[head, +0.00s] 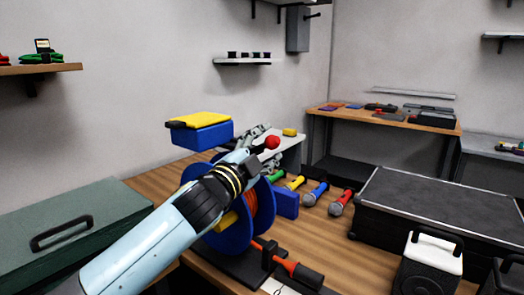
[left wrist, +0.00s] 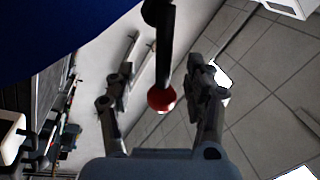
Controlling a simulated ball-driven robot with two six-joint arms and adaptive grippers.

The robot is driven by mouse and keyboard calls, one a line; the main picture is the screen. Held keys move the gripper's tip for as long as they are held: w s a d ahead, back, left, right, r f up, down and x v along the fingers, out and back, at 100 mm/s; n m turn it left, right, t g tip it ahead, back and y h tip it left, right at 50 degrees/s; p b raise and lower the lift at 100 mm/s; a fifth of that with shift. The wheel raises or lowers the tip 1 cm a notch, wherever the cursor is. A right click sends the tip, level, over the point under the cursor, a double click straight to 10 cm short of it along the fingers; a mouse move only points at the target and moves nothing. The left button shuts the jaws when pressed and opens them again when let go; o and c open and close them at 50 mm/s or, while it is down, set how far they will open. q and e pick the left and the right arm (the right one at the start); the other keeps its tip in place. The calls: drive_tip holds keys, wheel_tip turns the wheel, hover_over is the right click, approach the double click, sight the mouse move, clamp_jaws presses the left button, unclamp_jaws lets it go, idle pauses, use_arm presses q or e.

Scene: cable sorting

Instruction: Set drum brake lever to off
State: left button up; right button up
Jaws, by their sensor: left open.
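The cable drum (head: 262,225) has blue flanges and orange cable wound on it. It stands on the wooden bench, partly hidden by my left arm. The brake lever's red ball knob (head: 272,142) shows at my left gripper (head: 259,140), above the drum. In the left wrist view, the lever is a dark rod (left wrist: 160,40) coming down from the top, with the red knob (left wrist: 161,98) at its end. My left gripper (left wrist: 162,72) is open, with one finger on each side of the lever. I cannot tell whether either finger touches it.
A blue box with a yellow lid (head: 200,130) is beyond my left wrist. Microphones in several colours (head: 315,193) lie right of the drum. A red-and-black handled item (head: 295,268) is in front. A green case (head: 65,235) is left and a black case (head: 430,205) right.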

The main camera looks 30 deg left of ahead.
use_arm(q)
drive_tip(key=s+f, duration=0.2)
drive_tip(key=s, duration=0.9)
drive_tip(key=shift+s, duration=0.4)
drive_tip(key=shift+d, duration=0.1)
